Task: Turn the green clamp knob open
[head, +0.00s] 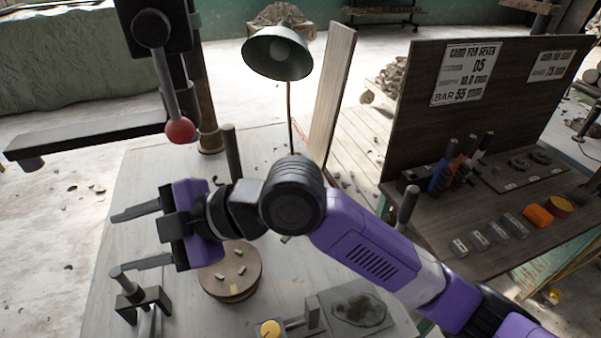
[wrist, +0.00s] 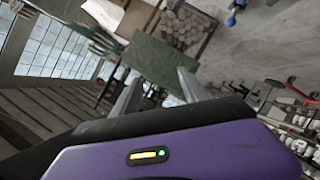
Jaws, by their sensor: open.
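I cannot make out a green clamp knob in either view. A yellow round knob (head: 268,329) sits at the bottom edge of the head view, beside a grey block-like fixture (head: 306,318). My gripper (head: 116,241) is open, with its two dark fingers pointing left above the left side of the grey table. Nothing shows between the fingers. In the wrist view its fingers (wrist: 158,92) stand apart and face the distant room, with no knob between them.
A round wooden disc (head: 232,272) with small bits lies below my gripper. A dark bracket with a post (head: 143,298) stands near the fingers. A lever with a red ball (head: 180,130) hangs above. A green lamp (head: 277,53) and plank (head: 330,95) stand behind.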

